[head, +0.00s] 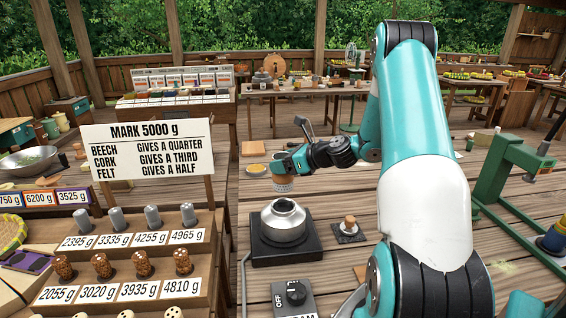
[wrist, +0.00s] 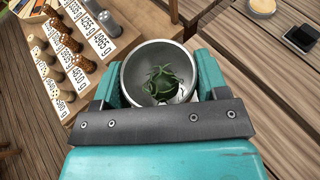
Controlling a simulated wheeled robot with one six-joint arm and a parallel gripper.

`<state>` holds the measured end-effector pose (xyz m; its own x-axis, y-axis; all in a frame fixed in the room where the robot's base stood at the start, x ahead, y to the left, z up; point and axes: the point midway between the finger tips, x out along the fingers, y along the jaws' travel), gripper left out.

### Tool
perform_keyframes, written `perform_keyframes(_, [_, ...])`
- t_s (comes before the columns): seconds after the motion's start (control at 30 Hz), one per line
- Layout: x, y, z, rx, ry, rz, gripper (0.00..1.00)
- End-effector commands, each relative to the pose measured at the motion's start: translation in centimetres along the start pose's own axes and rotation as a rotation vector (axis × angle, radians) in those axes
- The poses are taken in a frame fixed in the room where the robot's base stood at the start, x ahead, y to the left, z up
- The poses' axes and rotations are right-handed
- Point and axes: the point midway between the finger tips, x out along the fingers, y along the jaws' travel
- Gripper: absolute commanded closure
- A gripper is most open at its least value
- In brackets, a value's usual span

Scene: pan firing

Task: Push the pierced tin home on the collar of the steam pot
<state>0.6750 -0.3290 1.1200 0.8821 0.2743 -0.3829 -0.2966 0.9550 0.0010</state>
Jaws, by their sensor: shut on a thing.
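My gripper (head: 286,166) is shut on the tin (head: 283,184), a small upright cylinder, in the head view. The steam pot (head: 285,222) is a squat silver pot with a round raised collar, on a black square base. The tin hangs above the pot, with a small gap showing between its lower edge and the collar. In the wrist view my gripper (wrist: 157,80) has a teal finger on each side of the tin (wrist: 130,70). The tin is open at the top and holds green leaves (wrist: 164,84). The pot is hidden in that view.
A stepped rack of labelled plugs (head: 160,245) stands left of the pot, with a sign (head: 146,150) behind it. A black coaster with a small plug (head: 349,230) lies right of the pot. An off/on knob box (head: 293,297) is in front. A green press stand (head: 500,180) is at right.

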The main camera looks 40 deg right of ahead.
Motion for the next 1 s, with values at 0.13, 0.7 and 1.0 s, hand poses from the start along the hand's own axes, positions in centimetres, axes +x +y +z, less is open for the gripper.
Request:
perform_keyframes(0.13, [-0.2, 0.0, 0.2, 0.001, -0.001, 0.0, 0.62])
perform_keyframes(0.7, [1.7, 0.0, -4.4, -0.001, -0.002, 0.0, 0.62])
perform_keyframes(1.0, [1.8, 0.0, -4.6, -0.001, -0.002, 0.0, 0.62])
